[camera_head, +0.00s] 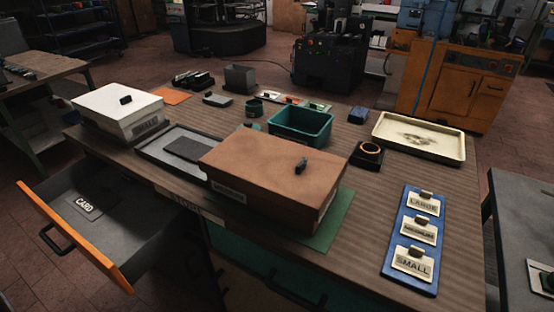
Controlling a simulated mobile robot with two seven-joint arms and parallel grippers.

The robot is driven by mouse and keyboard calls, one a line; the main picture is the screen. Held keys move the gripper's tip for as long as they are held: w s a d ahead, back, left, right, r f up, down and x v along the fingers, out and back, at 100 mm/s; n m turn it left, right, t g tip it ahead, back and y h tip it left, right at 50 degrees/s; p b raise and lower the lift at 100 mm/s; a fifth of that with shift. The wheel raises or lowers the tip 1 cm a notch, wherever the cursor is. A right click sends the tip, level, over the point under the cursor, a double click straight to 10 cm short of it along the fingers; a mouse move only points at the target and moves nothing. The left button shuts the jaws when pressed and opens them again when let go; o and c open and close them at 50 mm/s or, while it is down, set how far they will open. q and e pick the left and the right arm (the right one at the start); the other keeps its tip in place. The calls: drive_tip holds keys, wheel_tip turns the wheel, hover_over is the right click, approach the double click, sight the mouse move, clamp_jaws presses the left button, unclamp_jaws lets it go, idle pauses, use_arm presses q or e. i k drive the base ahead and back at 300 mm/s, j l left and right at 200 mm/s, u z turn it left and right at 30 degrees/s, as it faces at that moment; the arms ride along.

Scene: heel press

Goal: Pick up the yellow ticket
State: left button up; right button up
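I cannot make out a clearly yellow ticket. A blue board (391,264) at the right front of the table holds three cream cards with small brown grips: LARGE (423,204), MEDIUM (418,230) and SMALL (412,263). A row of small cards (292,100) in orange, white and green lies at the back, too small to read. A dark plate marked CARD (84,204) lies in the open drawer (130,215) at the left. Neither of my grippers is in view.
The drawer juts out left. Striped tabletop is bare left of the blue board.

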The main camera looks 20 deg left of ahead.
sight(163, 199)
drive_tip(key=k+j+u, duration=0.25)
drive_tip(key=u, duration=0.2)
drive_tip(key=k+j+u, duration=0.25)
drive_tip(key=u, duration=0.2)
drive_tip(key=k+j+u, duration=0.1)
drive_tip(key=j+u, duration=0.35)
